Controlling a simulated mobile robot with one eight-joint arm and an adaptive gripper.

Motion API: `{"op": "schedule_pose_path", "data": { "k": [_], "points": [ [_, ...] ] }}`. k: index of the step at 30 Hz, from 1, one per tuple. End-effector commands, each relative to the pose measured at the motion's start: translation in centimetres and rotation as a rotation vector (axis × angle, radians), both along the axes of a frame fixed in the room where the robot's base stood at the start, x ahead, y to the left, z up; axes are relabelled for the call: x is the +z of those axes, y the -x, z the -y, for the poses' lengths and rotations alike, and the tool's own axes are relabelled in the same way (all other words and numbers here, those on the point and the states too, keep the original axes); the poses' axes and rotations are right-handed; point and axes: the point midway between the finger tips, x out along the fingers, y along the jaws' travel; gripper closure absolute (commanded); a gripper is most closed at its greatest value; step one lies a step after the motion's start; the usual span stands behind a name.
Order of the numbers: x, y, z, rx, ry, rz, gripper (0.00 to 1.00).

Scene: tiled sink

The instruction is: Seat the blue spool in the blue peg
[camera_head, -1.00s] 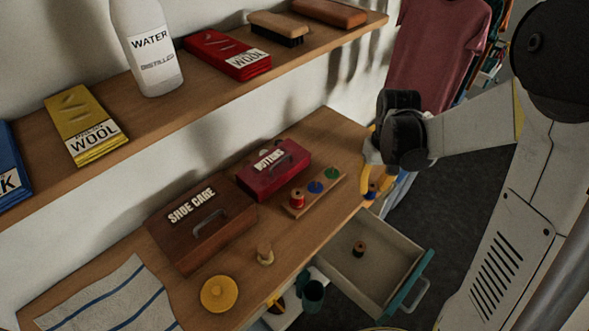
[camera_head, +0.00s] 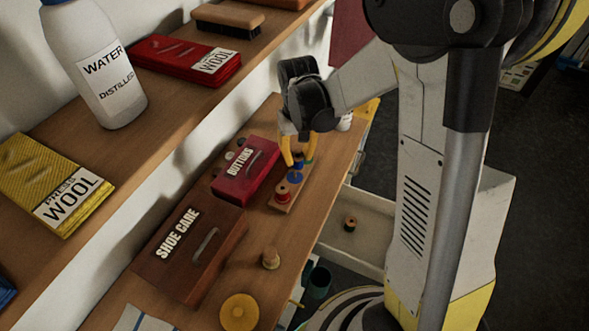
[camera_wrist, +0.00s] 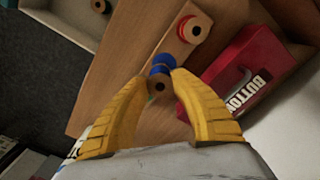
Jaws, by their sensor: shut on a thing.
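My gripper (camera_head: 298,163) is shut on the blue spool (camera_head: 298,157), gripping it between its yellow fingers. The blue spool (camera_wrist: 158,83) shows its wooden end in the wrist view, between the fingertips (camera_wrist: 160,80). The wooden peg board (camera_head: 281,206) lies below, with a blue disc (camera_head: 295,178) marking the blue peg. The spool appears just above or close to that disc; I cannot tell whether they touch. A red spool (camera_head: 282,193) sits upright on the near end of the board; it also shows in the wrist view (camera_wrist: 194,28). The green peg is mostly hidden by my gripper.
A red buttons box (camera_head: 246,174) stands close left of the board. A brown shoe care box (camera_head: 190,255), a bare wooden spool (camera_head: 271,258) and a yellow disc (camera_head: 239,312) are nearer. An open drawer (camera_head: 335,230) holds a dark spool (camera_head: 350,223).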

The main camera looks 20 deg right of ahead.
Motion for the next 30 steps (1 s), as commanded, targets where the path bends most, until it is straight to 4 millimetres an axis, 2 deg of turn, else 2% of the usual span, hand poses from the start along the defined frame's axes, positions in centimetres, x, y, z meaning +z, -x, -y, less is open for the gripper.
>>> {"op": "schedule_pose_path", "data": {
  "k": [5, 12, 24, 25, 26, 30],
  "points": [
    [-0.9, -0.1, -0.8, -0.001, 0.0, 0.0, 0.93],
    [-4.4, -0.1, -0.7, -0.001, 0.0, 0.0, 0.93],
    [-4.9, -0.1, -0.7, -0.001, 0.0, 0.0, 0.93],
    [-4.8, -0.1, -0.7, -0.001, 0.0, 0.0, 0.63],
    [-4.8, -0.1, -0.7, -0.001, 0.0, 0.0, 0.54],
    [-4.7, -0.1, -0.7, 0.0, 0.0, 0.0, 0.51]
  ]
}}
